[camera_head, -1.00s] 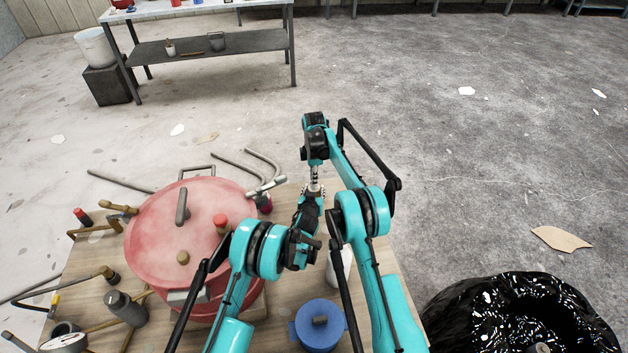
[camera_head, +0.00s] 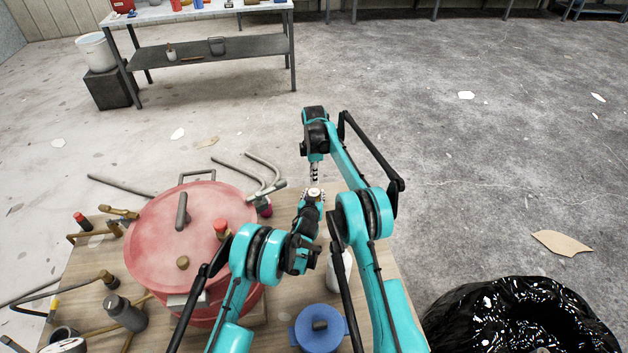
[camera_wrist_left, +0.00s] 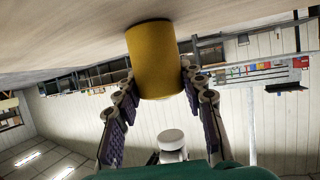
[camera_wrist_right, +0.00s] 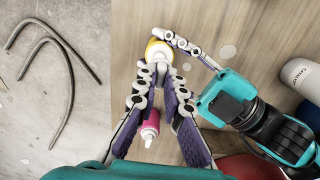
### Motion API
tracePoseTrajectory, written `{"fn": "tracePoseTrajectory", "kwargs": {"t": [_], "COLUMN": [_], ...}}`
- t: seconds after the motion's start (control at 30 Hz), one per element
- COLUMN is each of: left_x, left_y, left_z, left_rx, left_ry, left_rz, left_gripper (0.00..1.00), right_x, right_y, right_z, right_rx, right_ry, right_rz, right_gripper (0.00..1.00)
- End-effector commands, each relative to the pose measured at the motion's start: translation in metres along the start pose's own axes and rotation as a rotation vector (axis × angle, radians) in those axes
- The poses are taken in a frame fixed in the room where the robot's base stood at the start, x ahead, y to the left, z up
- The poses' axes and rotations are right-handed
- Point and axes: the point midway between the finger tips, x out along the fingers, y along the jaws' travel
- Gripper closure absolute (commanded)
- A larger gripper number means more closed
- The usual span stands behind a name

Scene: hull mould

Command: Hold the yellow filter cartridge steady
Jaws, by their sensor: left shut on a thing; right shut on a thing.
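The yellow filter cartridge (camera_wrist_left: 155,60) shows in the left wrist view as an upright-sided cylinder between the fingers of my left gripper (camera_wrist_left: 155,82), which is shut on it. In the right wrist view its round end (camera_wrist_right: 158,52) has a yellow rim and pale top. In the head view its pale end (camera_head: 314,193) shows above my left gripper. My right gripper (camera_wrist_right: 161,76) points down at that end, its fingertips close together. What they pinch is too small to make out. My right gripper also shows in the head view (camera_head: 314,178).
A big red lidded pot (camera_head: 150,235) stands left of my grippers on the wooden table (camera_head: 385,265). A pink-and-white bottle (camera_wrist_right: 151,130) stands below my right gripper. Bent tubes (camera_wrist_right: 45,65) lie beyond.

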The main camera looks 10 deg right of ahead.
Motion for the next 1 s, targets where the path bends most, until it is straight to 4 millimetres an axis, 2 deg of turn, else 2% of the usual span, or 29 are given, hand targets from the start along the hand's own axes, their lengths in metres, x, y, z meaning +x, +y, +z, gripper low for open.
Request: {"fn": "tracePoseTrajectory", "kwargs": {"t": [0.1, 0.3, 0.33, 0.4, 0.43, 0.77, 0.87, 1.0], "left_x": [0.000, 0.000, 0.000, 0.000, 0.000, -0.003, -0.013, -0.040], "left_y": [0.000, 0.000, 0.000, 0.000, 0.000, 0.000, 0.000, 0.001], "left_z": [0.000, 0.000, 0.000, 0.000, 0.000, 0.000, 0.000, 0.000], "left_rx": [0.000, 0.000, 0.000, 0.000, 0.000, 0.000, 0.000, 0.002], "left_ry": [-0.001, 0.000, 0.000, 0.000, 0.000, 0.000, 0.000, 0.000], "left_rz": [0.000, 0.000, 0.000, 0.000, 0.000, 0.000, 0.001, 0.001], "left_gripper": [1.00, 1.00, 0.58, 0.39, 0.36, 0.36, 0.36, 0.36], "right_x": [-0.013, -0.015, -0.015, -0.015, -0.015, -0.015, -0.015, -0.015], "right_y": [0.000, 0.000, 0.000, 0.000, 0.000, 0.000, 0.000, 0.000], "right_z": [0.000, 0.000, 0.000, 0.000, 0.000, 0.000, 0.000, 0.000], "right_rx": [0.000, 0.000, 0.000, 0.000, 0.000, 0.000, 0.000, 0.000], "right_ry": [0.000, 0.000, 0.000, 0.000, 0.000, 0.000, 0.000, 0.000], "right_rz": [0.000, 0.000, 0.000, 0.000, 0.000, 0.000, 0.000, 0.000], "right_gripper": [1.00, 1.00, 1.00, 1.00, 1.00, 1.00, 1.00, 1.00]}}
